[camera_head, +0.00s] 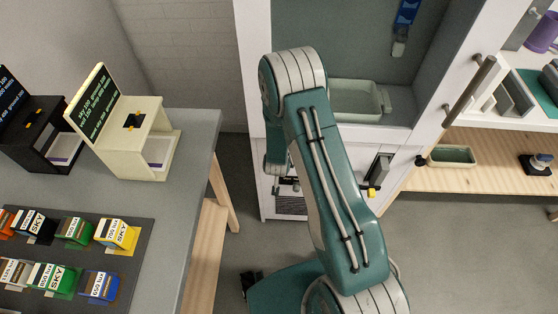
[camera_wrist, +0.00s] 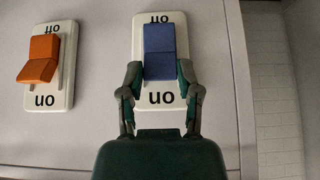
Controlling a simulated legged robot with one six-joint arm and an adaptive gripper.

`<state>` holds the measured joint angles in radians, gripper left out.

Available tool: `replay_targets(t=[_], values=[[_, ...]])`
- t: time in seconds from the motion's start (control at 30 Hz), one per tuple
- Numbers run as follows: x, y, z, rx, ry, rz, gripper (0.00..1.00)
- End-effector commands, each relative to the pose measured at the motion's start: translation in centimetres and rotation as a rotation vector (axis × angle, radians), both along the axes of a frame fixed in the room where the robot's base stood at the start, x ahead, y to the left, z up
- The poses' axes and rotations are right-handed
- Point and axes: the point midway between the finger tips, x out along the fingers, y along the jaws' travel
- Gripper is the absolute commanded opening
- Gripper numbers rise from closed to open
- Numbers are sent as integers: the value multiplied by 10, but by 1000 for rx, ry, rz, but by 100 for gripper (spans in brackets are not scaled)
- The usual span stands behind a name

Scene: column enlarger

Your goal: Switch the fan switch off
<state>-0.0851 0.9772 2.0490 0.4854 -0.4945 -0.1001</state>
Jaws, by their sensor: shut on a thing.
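In the wrist view a blue rocker switch (camera_wrist: 160,48) sits on a white plate (camera_wrist: 138,38), with the lettering upside down. No label shows which switch is for the fan. In the head view my arm hides most of my gripper.
The switches are on a pale panel (camera_wrist: 105,60) whose right edge shows. In the head view a white cabinet (camera_head: 256,70) with a tub (camera_head: 352,98) stands ahead. A grey table (camera_head: 190,150) with boxes is at left, a wooden shelf (camera_head: 470,182) at right.

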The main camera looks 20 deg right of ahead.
Motion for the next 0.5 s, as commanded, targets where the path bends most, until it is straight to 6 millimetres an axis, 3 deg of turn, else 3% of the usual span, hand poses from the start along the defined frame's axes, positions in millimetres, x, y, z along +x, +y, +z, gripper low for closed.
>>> replay_targets(t=[0.5], values=[[-6, 3, -5, -56, -185, 1, 0]])
